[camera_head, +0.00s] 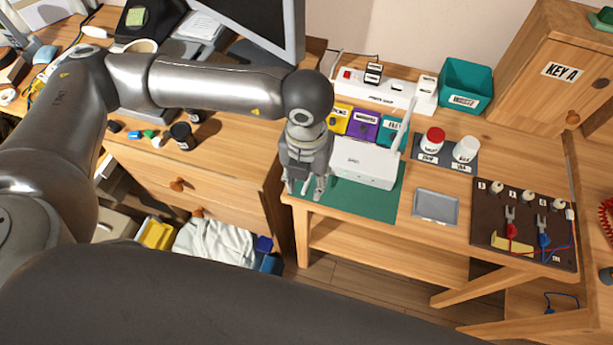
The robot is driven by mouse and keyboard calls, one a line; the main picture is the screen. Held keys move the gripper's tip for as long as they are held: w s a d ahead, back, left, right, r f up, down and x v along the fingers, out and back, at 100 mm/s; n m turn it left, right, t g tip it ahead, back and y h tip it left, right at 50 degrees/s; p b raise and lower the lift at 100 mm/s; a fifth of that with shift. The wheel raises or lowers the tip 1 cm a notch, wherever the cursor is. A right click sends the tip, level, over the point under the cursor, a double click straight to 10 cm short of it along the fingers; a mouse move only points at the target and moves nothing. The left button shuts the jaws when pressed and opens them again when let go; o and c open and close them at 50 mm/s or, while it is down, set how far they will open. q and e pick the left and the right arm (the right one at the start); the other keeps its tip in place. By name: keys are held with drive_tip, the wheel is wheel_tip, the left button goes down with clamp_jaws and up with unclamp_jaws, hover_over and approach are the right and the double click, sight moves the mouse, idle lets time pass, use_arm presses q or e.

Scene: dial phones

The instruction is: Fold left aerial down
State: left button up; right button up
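A white router (364,161) stands on a green mat (376,206) on the wooden table. Its right aerial (404,126) stands up, leaning slightly right. I cannot make out the left aerial; my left arm and gripper cover the area at the router's left end. My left gripper (305,187) points down beside the router's left end, over the mat's left edge. Its fingertips look apart, with nothing visible held between them. Whether it touches the router cannot be told. My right gripper is not in view.
Yellow, purple and teal labelled boxes (364,125) and a white power strip (386,93) stand behind the router. Red-lidded and white jars (432,141), a grey tray (436,205) and a dark wired board (522,229) lie to the right. A monitor (262,20) is at the back left.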

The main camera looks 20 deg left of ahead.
use_arm(q)
drive_tip(key=shift+r+p, duration=1.25)
drive_tip(key=shift+r, duration=1.75)
